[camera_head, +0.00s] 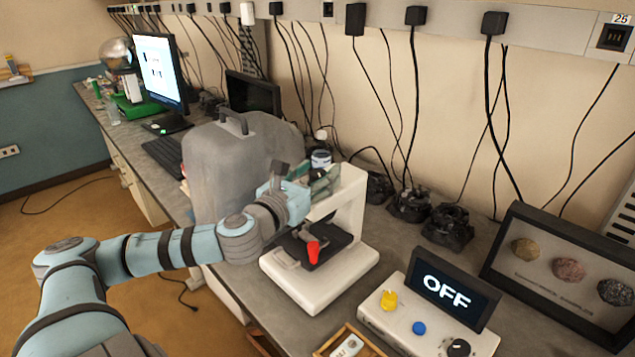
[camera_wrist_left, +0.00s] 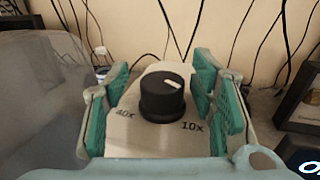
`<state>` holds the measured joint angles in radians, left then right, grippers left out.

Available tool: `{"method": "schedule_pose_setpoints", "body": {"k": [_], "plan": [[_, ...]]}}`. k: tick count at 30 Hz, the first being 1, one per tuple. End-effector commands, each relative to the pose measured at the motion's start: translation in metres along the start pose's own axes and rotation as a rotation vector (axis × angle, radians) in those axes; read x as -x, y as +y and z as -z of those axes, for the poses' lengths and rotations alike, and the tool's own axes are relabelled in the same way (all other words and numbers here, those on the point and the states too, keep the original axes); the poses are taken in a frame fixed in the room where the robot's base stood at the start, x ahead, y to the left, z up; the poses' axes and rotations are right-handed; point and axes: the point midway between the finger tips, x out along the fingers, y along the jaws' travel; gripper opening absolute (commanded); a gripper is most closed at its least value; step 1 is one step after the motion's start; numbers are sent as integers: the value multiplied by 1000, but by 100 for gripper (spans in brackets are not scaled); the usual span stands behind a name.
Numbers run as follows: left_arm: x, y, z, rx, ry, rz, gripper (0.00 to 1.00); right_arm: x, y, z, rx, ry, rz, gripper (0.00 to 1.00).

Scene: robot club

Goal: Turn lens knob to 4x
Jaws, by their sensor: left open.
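The lens knob (camera_wrist_left: 162,100) is a black round knob with a white pointer mark on top, in the left wrist view. The mark is toward the knob's far right side. "40x" is printed to its left and "10x" to its right on the white microscope head; no 4x label shows. The white microscope (camera_head: 352,205) stands on the bench in the head view, where my gripper hides the knob. My left gripper (camera_head: 300,188) is open at the top of the microscope. Its green-padded fingers are on either side of the knob, with visible gaps. My right gripper is not in view.
A grey microscope cover or case (camera_head: 215,165) with a handle stands close left of the microscope. A control box (camera_head: 400,325) with an "OFF" screen (camera_head: 450,290) is at front right. A framed rock display (camera_head: 565,275) is at far right.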

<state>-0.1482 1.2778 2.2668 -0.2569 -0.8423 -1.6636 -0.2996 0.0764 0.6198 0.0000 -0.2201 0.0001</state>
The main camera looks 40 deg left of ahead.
Motion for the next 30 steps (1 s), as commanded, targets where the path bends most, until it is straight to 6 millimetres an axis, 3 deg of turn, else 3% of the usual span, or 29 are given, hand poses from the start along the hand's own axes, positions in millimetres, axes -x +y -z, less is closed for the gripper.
{"method": "schedule_pose_setpoints", "body": {"k": [7,17,30], "plan": [[-1,-1,-1,-1,-1,2,51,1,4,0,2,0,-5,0],[0,0,-1,-2,0,0,2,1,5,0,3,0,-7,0],[-1,-1,-1,9,-3,-91,2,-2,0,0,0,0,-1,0]]}}
